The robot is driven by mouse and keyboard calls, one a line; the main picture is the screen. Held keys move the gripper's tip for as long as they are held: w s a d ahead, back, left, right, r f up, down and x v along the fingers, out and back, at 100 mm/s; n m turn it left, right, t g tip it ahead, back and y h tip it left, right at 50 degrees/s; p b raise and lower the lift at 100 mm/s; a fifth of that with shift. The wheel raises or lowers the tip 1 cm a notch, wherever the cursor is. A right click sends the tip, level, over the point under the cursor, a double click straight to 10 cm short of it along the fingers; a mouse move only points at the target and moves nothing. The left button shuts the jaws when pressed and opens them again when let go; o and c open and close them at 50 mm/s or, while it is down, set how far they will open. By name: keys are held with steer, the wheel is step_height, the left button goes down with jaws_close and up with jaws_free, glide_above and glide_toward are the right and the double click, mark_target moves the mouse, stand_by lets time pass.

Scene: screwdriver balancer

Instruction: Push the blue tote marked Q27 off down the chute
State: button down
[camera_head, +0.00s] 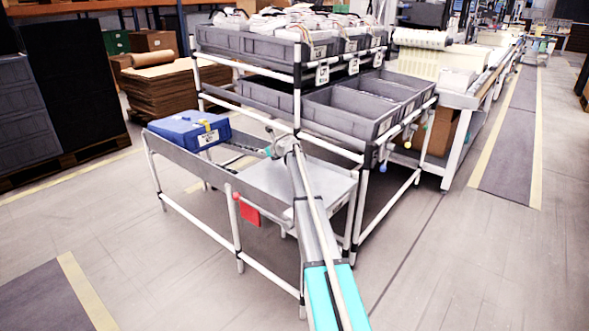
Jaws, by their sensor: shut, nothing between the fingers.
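The blue tote (187,130) sits at the far left end of the grey-sided chute (268,180). It has a closed-looking top, a yellow tab and a white label on the side facing me; the label is too small to read. My arm reaches in from the bottom right over the chute. My gripper (262,151) is small at the arm's far end, above the chute and to the right of the tote. It is shut and empty, with a visible gap between it and the tote.
A rack with grey bins (345,105) stands directly behind the chute, close to my arm. A red tag (249,213) hangs on the chute's front side. Stacked cardboard (165,90) stands behind the tote. The floor in front is clear.

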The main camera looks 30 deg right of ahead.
step_height(320, 180, up, 6)
steer(key=p, duration=0.6)
steer(key=shift+s+d+r, duration=0.2)
steer(key=shift+s+r, duration=0.05)
steer(key=shift+s, duration=0.1)
